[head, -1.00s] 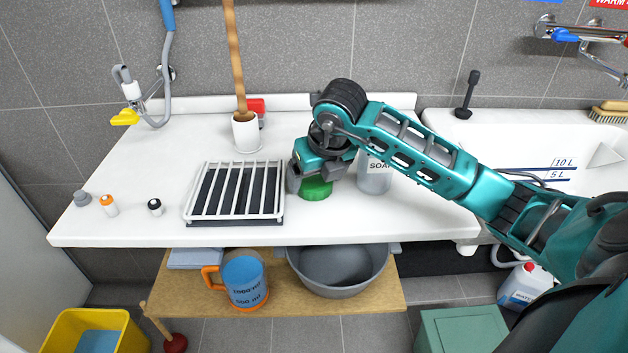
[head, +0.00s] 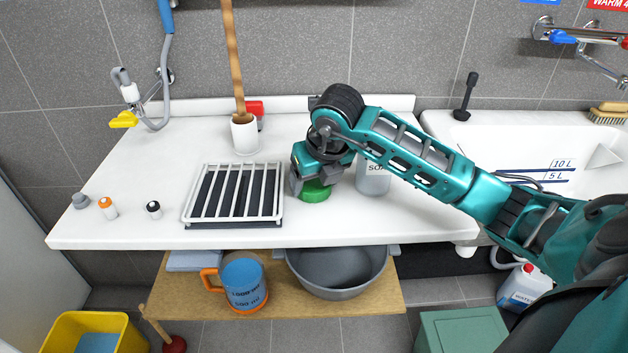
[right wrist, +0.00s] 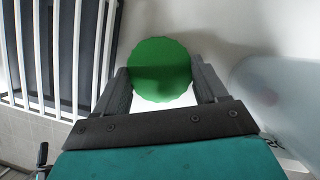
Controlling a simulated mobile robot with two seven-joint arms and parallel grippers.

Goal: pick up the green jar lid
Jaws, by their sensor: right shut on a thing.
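The green jar lid (head: 314,193) is a round green disc at the front middle of the white counter, right of the drying rack. My right gripper (head: 311,188) reaches down over it from above and is shut on it. In the right wrist view the lid (right wrist: 161,70) sits between the two dark fingers (right wrist: 162,88), one on each side. I cannot tell whether the lid is clear of the counter. My left gripper is not in view.
The white rack (head: 235,192) stands close left of the lid. A soap bottle (head: 373,178) stands close right, partly behind my arm. A grey basin (head: 337,270) and an orange-handled jug (head: 243,284) sit on the shelf below.

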